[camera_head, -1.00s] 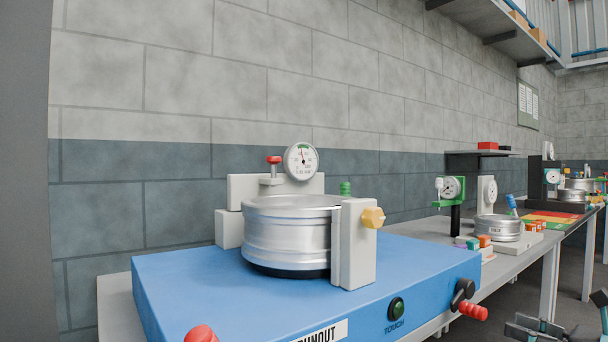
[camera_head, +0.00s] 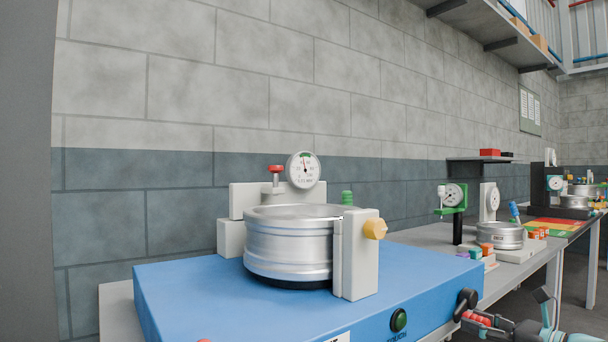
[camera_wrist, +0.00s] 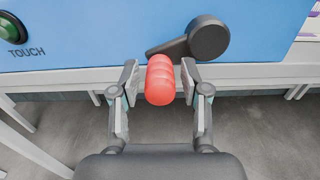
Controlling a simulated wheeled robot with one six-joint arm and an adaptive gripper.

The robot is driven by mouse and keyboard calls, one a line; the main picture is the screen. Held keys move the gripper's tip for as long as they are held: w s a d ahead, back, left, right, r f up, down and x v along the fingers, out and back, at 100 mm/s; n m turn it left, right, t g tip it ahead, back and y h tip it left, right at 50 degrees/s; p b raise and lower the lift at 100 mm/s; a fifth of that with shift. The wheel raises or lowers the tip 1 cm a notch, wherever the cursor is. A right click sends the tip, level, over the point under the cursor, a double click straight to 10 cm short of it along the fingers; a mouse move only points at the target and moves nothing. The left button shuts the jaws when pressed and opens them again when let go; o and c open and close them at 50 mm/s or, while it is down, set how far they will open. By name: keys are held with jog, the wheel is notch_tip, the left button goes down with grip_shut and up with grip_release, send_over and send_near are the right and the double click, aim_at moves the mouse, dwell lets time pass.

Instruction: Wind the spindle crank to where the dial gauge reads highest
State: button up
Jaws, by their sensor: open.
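The spindle crank shows in the wrist view as a dark arm with a round hub (camera_wrist: 208,38) on the blue fixture's front face, with a red ribbed handle (camera_wrist: 160,80). The handle also shows in the head view (camera_head: 477,318) at the lower right. My gripper (camera_wrist: 160,88) is open, one finger on each side of the handle, with small gaps showing. The dial gauge (camera_head: 304,169) has a white face and stands behind the silver wheel (camera_head: 290,245). Its needle points nearly straight up, slightly left; the figures are too small to read.
The blue fixture (camera_head: 210,295) carries the wheel, a grey block with a yellow knob (camera_head: 375,229) and a green TOUCH button (camera_head: 398,320). A red-topped knob (camera_head: 276,169) stands beside the gauge. Other gauges and wheels stand on the bench at right.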

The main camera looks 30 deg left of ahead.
grip_shut()
jog(key=shift+w+d+f, duration=0.2)
jog(key=shift+w+f, duration=0.3)
jog(key=shift+f, duration=0.15)
jog(key=shift+w+d+f, duration=0.2)
jog(key=shift+w+f, duration=0.3)
jog(key=shift+f, duration=0.1)
jog(key=shift+w+d+f+p, duration=0.15)
jog(key=shift+w+d+p, duration=0.1)
jog(key=shift+w, duration=0.25)
jog(key=shift+w+d+f+p, duration=0.1)
jog(key=shift+w+p, duration=0.1)
jog(key=shift+w, duration=0.3)
jog(key=shift+w+d+f+p, duration=0.15)
jog(key=shift+w+d+p, duration=0.1)
jog(key=shift+w, duration=0.25)
jog(key=shift+w+d+r+p, duration=0.25)
jog(key=shift+w+r+p, duration=0.05)
jog(key=shift+w+p, duration=0.4)
jog(key=shift+w+d+r+p, duration=0.25)
jog(key=shift+w+p, duration=0.3)
jog(key=shift+w, duration=0.2)
